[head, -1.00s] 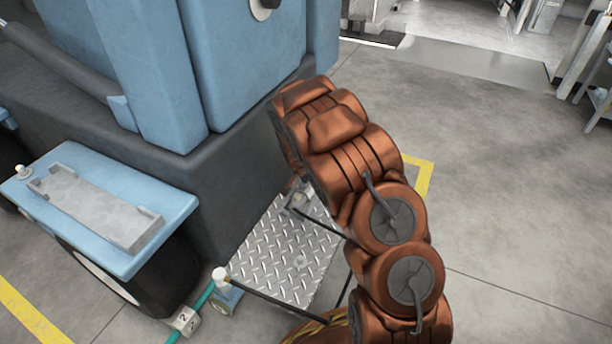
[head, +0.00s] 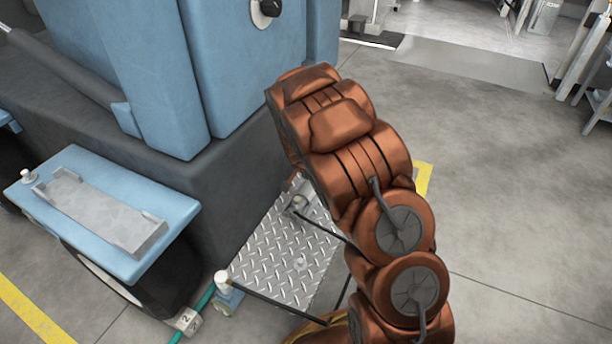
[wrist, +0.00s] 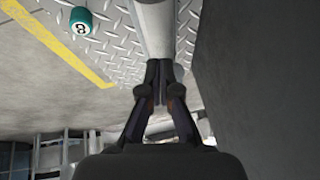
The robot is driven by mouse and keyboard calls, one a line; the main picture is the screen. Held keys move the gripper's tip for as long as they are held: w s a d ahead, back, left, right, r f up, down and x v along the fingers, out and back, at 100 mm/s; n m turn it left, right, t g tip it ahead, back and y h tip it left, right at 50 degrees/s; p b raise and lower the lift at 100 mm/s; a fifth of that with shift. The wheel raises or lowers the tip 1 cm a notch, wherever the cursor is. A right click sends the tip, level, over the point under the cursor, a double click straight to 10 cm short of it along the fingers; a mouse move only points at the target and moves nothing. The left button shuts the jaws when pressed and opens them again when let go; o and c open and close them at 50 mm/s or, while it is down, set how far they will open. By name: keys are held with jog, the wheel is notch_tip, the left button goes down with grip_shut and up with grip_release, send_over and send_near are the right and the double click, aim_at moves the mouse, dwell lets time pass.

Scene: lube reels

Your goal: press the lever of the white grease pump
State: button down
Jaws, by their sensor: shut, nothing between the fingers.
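In the wrist view my gripper (wrist: 158,68) has its fingers together, pointing at a pale grey rounded bar (wrist: 154,22) just beyond the tips. I cannot tell whether they touch, or whether this bar is the pump's lever or its body. In the head view my arm hides the gripper. A small pale fitting (head: 298,201) stands on the diamond plate (head: 285,250) beside my arm, with a black hose from it. A small white-capped blue fitting (head: 222,281) stands at the plate's lower left corner. I cannot tell which of these is the white grease pump.
A large blue machine (head: 165,70) on a dark base stands at the left, with a blue-topped unit (head: 130,258) in front. Open concrete floor (head: 500,200) is at the right.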

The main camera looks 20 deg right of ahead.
jog(key=s+a+r+p, duration=0.2)
jog(key=s+a+r, duration=0.1)
jog(key=s+r, duration=0.1)
jog(key=shift+r, duration=0.75)
jog(key=shift+a, duration=0.1)
